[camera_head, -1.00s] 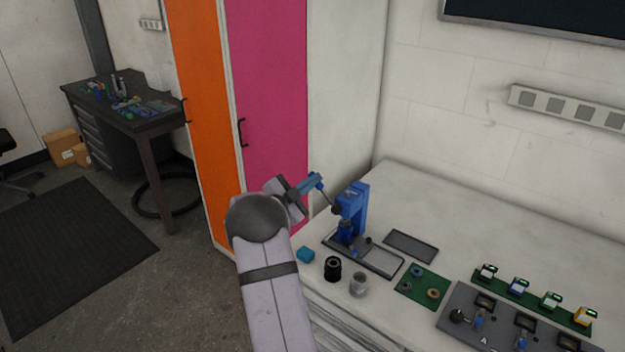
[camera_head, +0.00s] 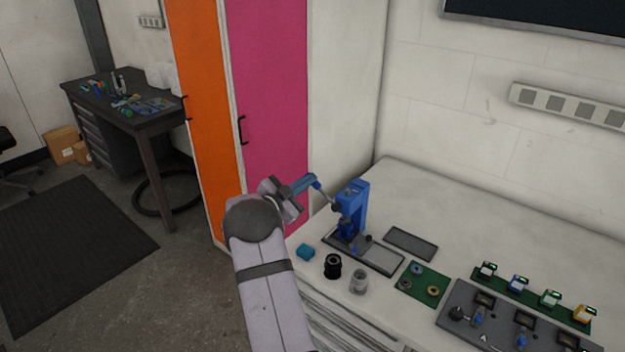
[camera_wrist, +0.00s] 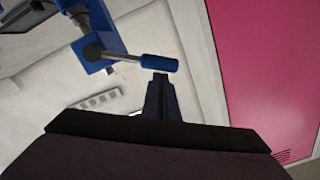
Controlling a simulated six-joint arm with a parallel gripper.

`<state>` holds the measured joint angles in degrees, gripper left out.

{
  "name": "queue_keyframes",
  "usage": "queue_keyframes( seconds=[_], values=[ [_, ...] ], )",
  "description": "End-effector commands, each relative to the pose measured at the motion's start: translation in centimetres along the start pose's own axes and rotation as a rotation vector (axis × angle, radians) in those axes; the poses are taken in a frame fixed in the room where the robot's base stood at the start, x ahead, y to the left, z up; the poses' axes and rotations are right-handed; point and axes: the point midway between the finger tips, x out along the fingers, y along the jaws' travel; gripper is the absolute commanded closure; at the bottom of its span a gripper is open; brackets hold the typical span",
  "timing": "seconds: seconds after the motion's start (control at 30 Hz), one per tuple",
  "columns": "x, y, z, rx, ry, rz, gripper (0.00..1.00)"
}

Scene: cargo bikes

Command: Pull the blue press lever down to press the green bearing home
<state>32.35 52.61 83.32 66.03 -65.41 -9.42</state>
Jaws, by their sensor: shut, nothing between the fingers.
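The blue press (camera_head: 352,208) stands on a dark base at the left end of the white bench. Its lever, a grey rod with a blue handle (camera_head: 314,182), sticks out to the left and up. The handle also shows in the wrist view (camera_wrist: 160,63). My gripper (camera_head: 296,187) is shut, with nothing between its fingers. In the wrist view its fingertips (camera_wrist: 161,76) are right at the handle, touching or nearly so. I cannot make out a green bearing; the space under the press ram is too small and dark to tell.
A teal block (camera_head: 306,252), a black cup (camera_head: 333,266) and a grey cup (camera_head: 358,282) stand by the bench's front edge. A green mat (camera_head: 436,274) holds several rings. A grey panel (camera_head: 500,322) is at right. The pink cabinet (camera_head: 268,95) stands behind my gripper.

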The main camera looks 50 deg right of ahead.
Motion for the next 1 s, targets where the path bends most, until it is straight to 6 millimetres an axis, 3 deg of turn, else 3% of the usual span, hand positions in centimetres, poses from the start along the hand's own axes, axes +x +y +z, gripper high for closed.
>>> queue_keyframes(
  seconds=[0.63, 1.0],
  values=[
    [0.2, 0.5, 6.9, -0.556, -0.009, 0.026, 1.00],
    [0.2, 1.3, 8.5, -0.591, -0.014, 0.030, 1.00]
  ],
)
